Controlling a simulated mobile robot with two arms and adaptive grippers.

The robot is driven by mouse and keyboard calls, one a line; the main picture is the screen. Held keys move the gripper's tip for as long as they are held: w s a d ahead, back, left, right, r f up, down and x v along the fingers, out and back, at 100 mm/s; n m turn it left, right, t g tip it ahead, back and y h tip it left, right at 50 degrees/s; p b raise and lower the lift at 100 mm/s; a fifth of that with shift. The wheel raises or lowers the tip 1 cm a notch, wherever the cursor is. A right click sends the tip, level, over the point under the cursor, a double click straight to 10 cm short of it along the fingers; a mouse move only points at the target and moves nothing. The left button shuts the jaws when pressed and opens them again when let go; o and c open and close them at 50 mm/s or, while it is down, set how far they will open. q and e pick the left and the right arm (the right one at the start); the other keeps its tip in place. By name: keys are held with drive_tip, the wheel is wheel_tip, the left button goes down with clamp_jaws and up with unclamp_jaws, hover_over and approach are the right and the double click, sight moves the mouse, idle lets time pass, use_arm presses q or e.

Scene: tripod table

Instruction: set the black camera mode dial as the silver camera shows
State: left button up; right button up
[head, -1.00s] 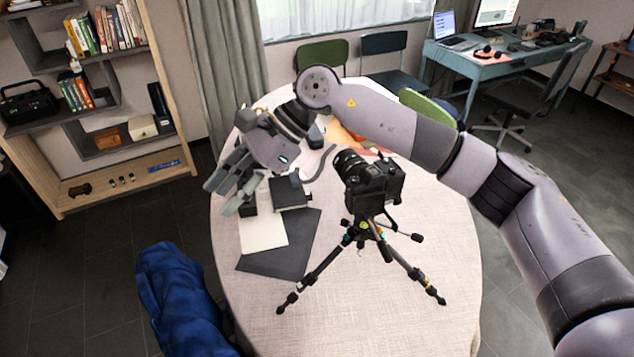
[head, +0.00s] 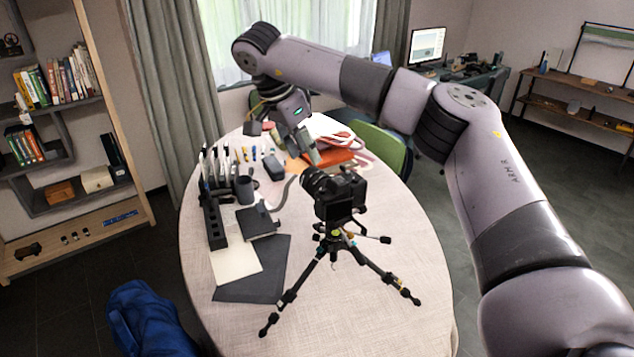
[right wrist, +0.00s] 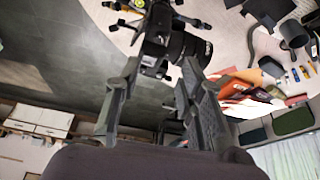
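The black camera (head: 340,197) stands upright on a tripod (head: 335,250) on the round table, its lens toward the left. Its mode dial is too small to make out. I cannot pick out a silver camera in either view. My right gripper (head: 306,152) hangs behind the black camera, pointing down, apart from it. In the right wrist view, the fingers of my right gripper (right wrist: 158,80) are spread, with the black camera (right wrist: 156,38) showing beyond the gap between their tips. Nothing is held. My left gripper is out of view.
A dark rack (head: 214,220), a mug (head: 244,190), a black notebook (head: 258,222) and a dark mat (head: 268,275) lie left of the tripod. An orange item (head: 328,160) lies behind the camera. A green chair (head: 382,145) stands behind. The table's front is clear.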

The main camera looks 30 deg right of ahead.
sight(322, 189)
drive_tip(key=p+x, duration=0.2)
drive_tip(key=x, duration=0.7)
drive_tip(key=shift+s+f, duration=0.1)
drive_tip(key=shift+f, duration=0.25)
drive_tip(key=shift+d+f+p, duration=0.25)
drive_tip(key=shift+f+p, duration=0.05)
drive_tip(key=shift+f, duration=0.25)
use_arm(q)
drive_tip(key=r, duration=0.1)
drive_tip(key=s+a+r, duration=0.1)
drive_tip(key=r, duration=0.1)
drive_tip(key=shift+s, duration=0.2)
use_arm(e)
drive_tip(key=shift+f, duration=0.1)
drive_tip(key=shift+c, duration=0.3)
clamp_jaws()
